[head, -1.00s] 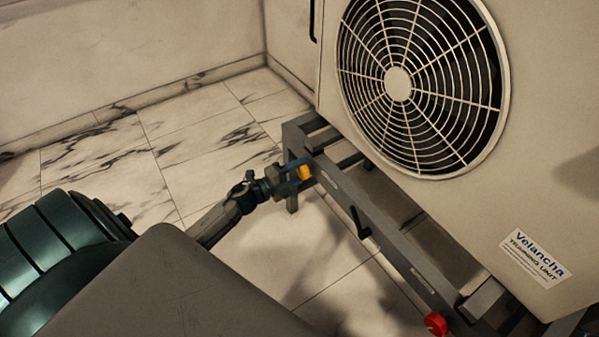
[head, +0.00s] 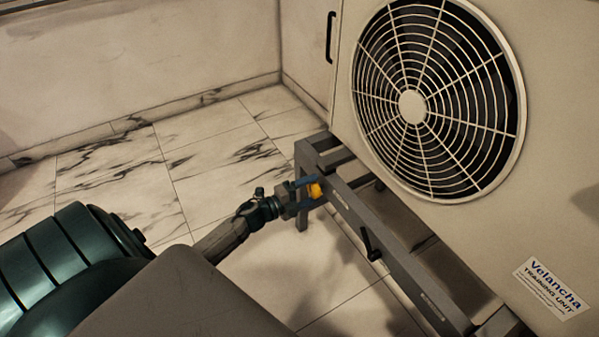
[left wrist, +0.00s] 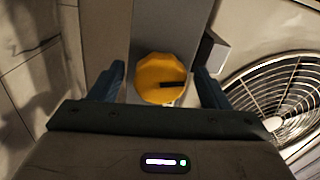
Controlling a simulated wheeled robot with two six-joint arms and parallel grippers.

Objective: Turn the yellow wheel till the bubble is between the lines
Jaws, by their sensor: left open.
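The yellow wheel (head: 315,190) sits on the front of the grey frame's beam, near its left end. In the left wrist view the yellow wheel (left wrist: 160,78) is a faceted knob with a dark mark pointing right. My left gripper (head: 303,188) is open, with its blue fingers reaching to the wheel. In the left wrist view the fingers of my left gripper (left wrist: 160,88) stand on either side of the wheel, with gaps at both sides. I cannot make out the bubble or its lines in these frames. My right gripper is out of view.
The grey frame (head: 400,268) carries a large pale unit with a round fan grille (head: 440,100) and a label (head: 551,288). A black lever (head: 370,243) hangs on the beam. Marble floor (head: 215,165) lies open to the left.

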